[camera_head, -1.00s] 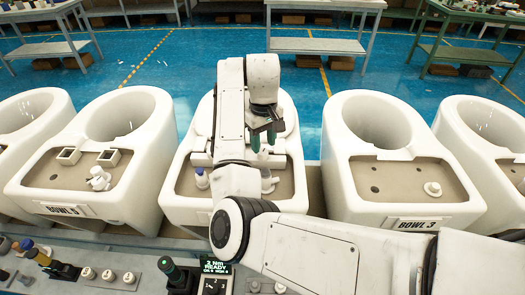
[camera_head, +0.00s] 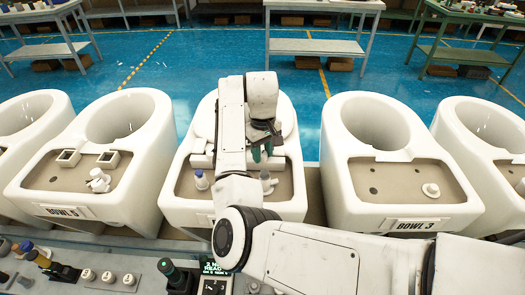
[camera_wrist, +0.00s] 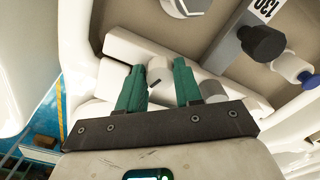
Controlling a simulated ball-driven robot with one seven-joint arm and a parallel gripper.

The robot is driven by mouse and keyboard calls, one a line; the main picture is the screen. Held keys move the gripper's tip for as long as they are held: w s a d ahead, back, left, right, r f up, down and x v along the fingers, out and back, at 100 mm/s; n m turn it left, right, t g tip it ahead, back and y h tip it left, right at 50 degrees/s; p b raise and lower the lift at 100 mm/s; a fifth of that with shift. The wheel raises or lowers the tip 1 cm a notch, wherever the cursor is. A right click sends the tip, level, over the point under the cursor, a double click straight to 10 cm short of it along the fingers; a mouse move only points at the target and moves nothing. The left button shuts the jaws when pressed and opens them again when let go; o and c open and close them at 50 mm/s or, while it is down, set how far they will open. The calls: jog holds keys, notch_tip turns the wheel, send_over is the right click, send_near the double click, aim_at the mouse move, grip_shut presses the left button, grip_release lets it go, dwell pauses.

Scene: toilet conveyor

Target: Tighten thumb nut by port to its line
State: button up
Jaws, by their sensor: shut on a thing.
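A short dark line mark shows between the fingers, below the nut. White pipe-like parts lie behind and beside the fingers. In the head view the nut is hidden by the fingers and wrist. I cannot make out the port.
In the wrist view a dark-capped part (camera_wrist: 262,43) with a "130" label is close at right. Other bowls (camera_head: 400,195) stand on both sides. A control panel (camera_head: 125,272) runs along the front.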

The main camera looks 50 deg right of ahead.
jog(key=shift+c, duration=0.5)
